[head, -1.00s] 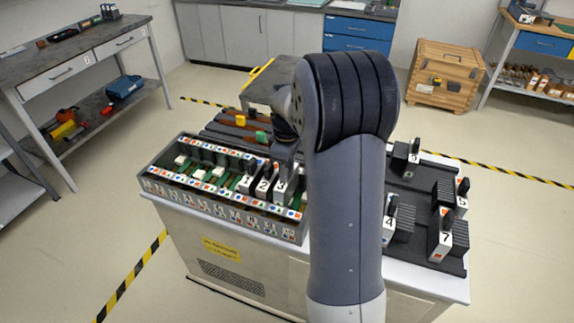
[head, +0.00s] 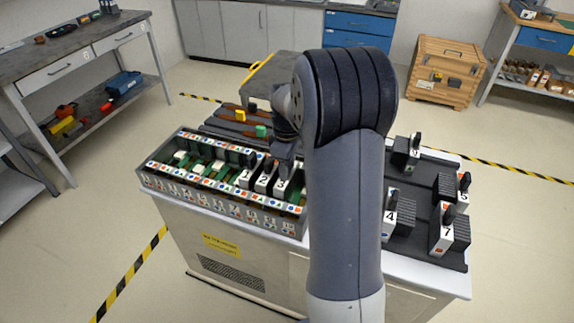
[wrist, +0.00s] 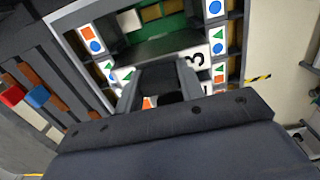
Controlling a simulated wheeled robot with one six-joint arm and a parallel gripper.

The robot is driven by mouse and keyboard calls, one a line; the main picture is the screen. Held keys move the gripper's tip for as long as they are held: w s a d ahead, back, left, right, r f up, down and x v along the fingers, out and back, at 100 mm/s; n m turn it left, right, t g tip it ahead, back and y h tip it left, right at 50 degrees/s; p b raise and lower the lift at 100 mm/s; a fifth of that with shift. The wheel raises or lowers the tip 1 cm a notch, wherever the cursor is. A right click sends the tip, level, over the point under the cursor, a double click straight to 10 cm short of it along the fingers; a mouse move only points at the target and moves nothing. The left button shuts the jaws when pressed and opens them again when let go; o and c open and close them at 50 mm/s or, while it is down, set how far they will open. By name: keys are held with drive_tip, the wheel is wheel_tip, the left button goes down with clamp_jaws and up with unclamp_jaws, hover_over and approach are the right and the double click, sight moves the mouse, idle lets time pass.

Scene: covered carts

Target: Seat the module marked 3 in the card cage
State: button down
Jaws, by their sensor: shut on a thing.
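The card cage (head: 220,211) is a long grey frame with green slots and coloured shape labels, on the left of the cart. The module marked 3 (head: 281,188) is in the cage, right of the modules marked 2 (head: 262,181) and 1 (head: 245,177), its front at about their height. In the wrist view its white label (wrist: 196,57) shows between the cage rails. My gripper (wrist: 162,88) is shut on the module's dark upper part. In the head view my arm partly covers my gripper (head: 284,163). How deep the module sits cannot be told.
Modules 4 (head: 390,217), 5 (head: 464,184) and 7 (head: 446,234) stand on a dark tray (head: 410,256) at the right. Yellow (head: 240,115) and green (head: 261,131) pieces lie behind the cage. Several slots at the cage's left have no numbered module.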

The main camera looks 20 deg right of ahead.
drive_tip(key=c, duration=0.8)
unclamp_jaws()
drive_tip(key=shift+c, duration=0.2)
wheel_tip(320, 180, up, 11)
drive_tip(key=shift+f, duration=0.1)
drive_tip(key=shift+f, duration=0.15)
wheel_tip(320, 180, down, 11)
drive_tip(key=shift+r, duration=0.6)
drive_tip(key=shift+f, duration=0.1)
